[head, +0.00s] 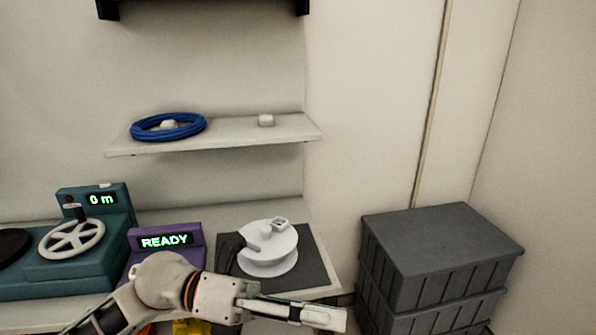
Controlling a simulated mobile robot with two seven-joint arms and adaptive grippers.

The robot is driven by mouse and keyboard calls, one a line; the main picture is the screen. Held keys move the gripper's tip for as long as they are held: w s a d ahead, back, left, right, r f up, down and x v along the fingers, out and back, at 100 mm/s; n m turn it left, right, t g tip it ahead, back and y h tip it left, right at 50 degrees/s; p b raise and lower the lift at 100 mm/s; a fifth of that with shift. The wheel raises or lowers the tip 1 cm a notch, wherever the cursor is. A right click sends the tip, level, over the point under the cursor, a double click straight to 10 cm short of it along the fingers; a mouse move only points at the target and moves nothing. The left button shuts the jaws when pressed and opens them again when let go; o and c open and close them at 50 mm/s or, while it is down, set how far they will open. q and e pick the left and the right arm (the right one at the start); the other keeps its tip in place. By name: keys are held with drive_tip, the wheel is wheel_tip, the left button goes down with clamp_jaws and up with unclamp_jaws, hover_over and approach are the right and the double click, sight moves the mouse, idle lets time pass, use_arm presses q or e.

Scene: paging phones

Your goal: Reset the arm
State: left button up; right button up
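My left arm comes in from the lower left, and my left gripper (335,318) points right at the bottom of the view, in front of the counter's front right corner. Its fingers are seen from the side and overlap, so I cannot tell whether they are open or shut. I see nothing clearly held in it. My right gripper is not in view.
A white spool (268,250) sits on a dark mat (312,268). Left are a purple "READY" device (190,232) and a teal "0 m" machine (105,262). Blue cable (138,130) lies on a shelf (235,137). Grey crates (440,245) stand at right.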

use_arm(q)
drive_tip(key=w+a+f+n+t+h, duration=0.15)
drive_tip(key=w+n+t, duration=0.25)
drive_tip(key=n+t, duration=0.4)
drive_tip(key=w+a+n+t+h, duration=0.25)
drive_tip(key=w+n+t, duration=0.25)
drive_tip(key=n, duration=0.4)
drive_tip(key=w+a+f+n+t+y, duration=0.3)
drive_tip(key=a+f+n+t+y, duration=0.35)
drive_tip(key=f+n, duration=0.3)
drive_tip(key=s+a+f+n+y, duration=0.2)
drive_tip(key=a+f+n+y, duration=0.3)
drive_tip(key=f, duration=0.5)
drive_tip(key=s+a+f+n+y, duration=0.2)
drive_tip(key=a+f+n+y, duration=0.25)
drive_tip(key=f+n, duration=0.35)
drive_tip(key=s+a+f+n+g+y, duration=0.1)
drive_tip(key=s+a+f+g, duration=0.1)
drive_tip(key=s+f, duration=0.3)
drive_tip(key=s+a+f+n+g+y, duration=0.1)
drive_tip(key=s+f+g+y, duration=0.1)
drive_tip(key=s+f, duration=0.4)
wheel_tip(320, 180, down, 4)
drive_tip(key=shift+s+a+r+n+g, duration=0.15)
drive_tip(key=shift+a+r+n+g, duration=0.1)
drive_tip(key=shift+a+n+g, duration=0.15)
